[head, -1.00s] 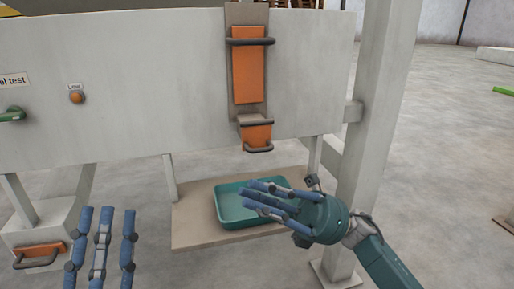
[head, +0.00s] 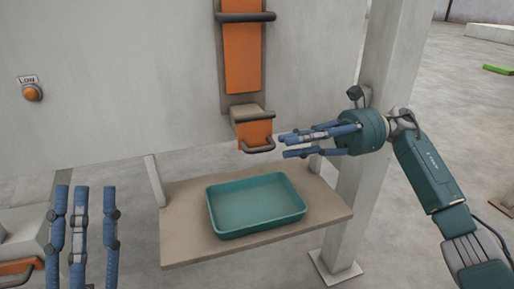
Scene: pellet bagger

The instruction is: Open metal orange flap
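The orange flap (head: 254,134) sits at the lower end of the chute on the grey machine wall, with a dark bar handle at its bottom edge. A longer orange panel (head: 242,55) is above it, with its own dark handle near the top. My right gripper (head: 282,146) is just right of the flap's handle, fingers spread and pointing left at it; I cannot tell if the fingertips touch it. Nothing shows between its fingers. My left gripper (head: 82,190) is at the lower left, fingers apart and pointing up, empty and away from the flap.
A teal tray (head: 210,205) stands empty on a beige shelf (head: 180,250) below the flap. A grey post (head: 345,235) rises behind my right arm. An orange button (head: 32,93) labelled LOW is on the wall at left. Another orange handled part (head: 18,268) is at lower left.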

